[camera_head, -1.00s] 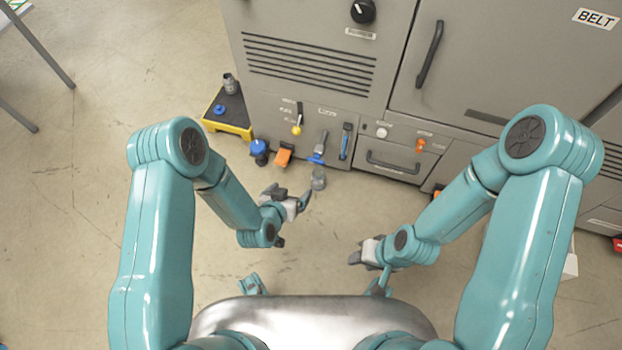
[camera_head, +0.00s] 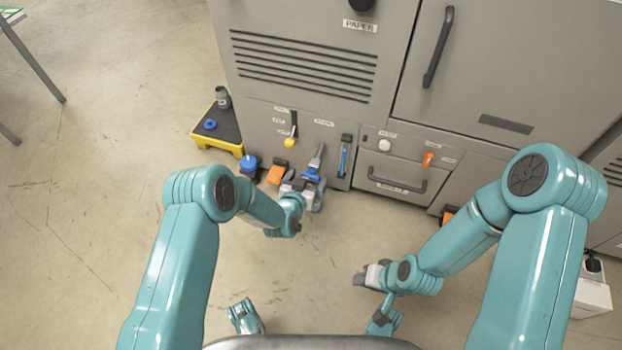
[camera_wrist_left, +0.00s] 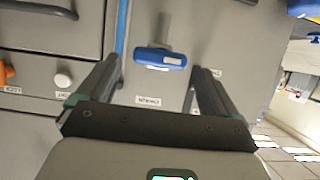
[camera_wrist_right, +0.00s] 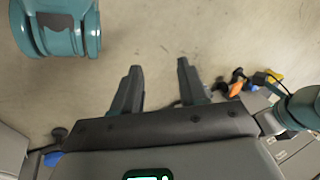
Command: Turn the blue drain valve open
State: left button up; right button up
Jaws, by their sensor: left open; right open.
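The blue drain valve (camera_head: 313,174) is a blue bar handle on a grey stem low on the grey machine front. In the left wrist view the blue handle (camera_wrist_left: 160,58) lies crosswise, ahead of and between the two fingers, with no contact visible. My left gripper (camera_head: 304,184) is open at the valve and hides part of the area below it. My right gripper (camera_head: 364,277) is open and empty over the floor, well away from the valve; its fingers (camera_wrist_right: 158,78) show only floor between them.
A yellow-edged black platform (camera_head: 222,127) stands left. A drawer handle (camera_head: 397,184) is right. Open floor lies left.

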pick_arm(q)
jog(key=shift+b+x, duration=0.55)
jog(key=shift+x, duration=1.2)
jog(key=c, duration=1)
jog(key=shift+d, duration=0.1)
jog(key=m+y, duration=0.1)
jog(key=m, duration=0.1)
jog(key=shift+s+d+m+t+y, duration=0.1)
jog(key=shift+d+m+t+y, duration=0.1)
jog(key=shift+m+t+y, duration=0.15)
jog(key=m+t+y, duration=0.1)
jog(key=m+y, duration=0.1)
jog(key=m, duration=0.1)
jog(key=shift+d+f, duration=0.1)
jog(key=shift+f, duration=0.05)
jog(key=m, duration=0.1)
jog(key=m+t+y, duration=0.1)
jog(key=m, duration=0.1)
jog(key=shift+s+d+f+m+t, duration=0.1)
jog(key=shift+f+m+t, duration=0.05)
jog(key=shift+m+t, duration=0.1)
jog(key=shift+f+m+t+y, duration=0.1)
jog(key=shift+m+t+y, duration=0.45)
jog(key=shift+m, duration=0.85)
